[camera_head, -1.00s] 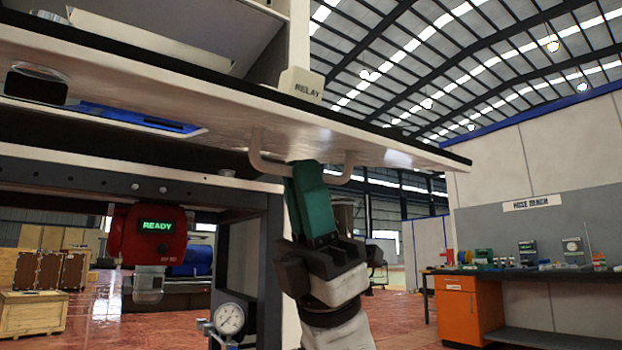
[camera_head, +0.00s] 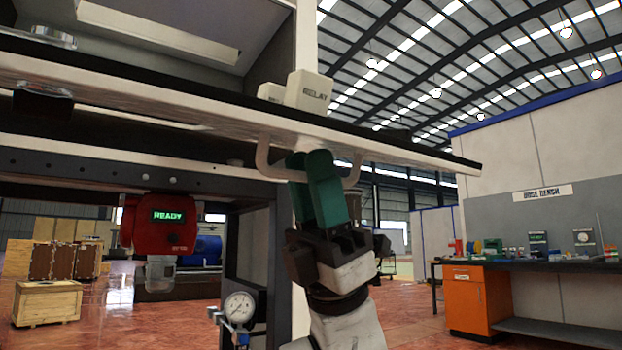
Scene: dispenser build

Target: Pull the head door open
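The head door seems to be the long white panel (camera_head: 180,100) with a black edge crossing the upper view; I see it from below at a slant. A pale U-shaped handle (camera_head: 264,156) sticks out under its front side. My gripper (camera_head: 312,165) has green fingers and reaches up to the handle from below. The fingers overlap the middle of the bar, and the bar shows on both sides of them. The fingers hide the contact, so I cannot tell whether they clamp the bar.
A RELAY box (camera_head: 308,92) sits above the panel. Below are a red unit reading READY (camera_head: 160,222) and a pressure gauge (camera_head: 239,307). Wooden crates (camera_head: 46,302) stand at left. A bench with orange drawers (camera_head: 476,300) stands at right, with open floor before it.

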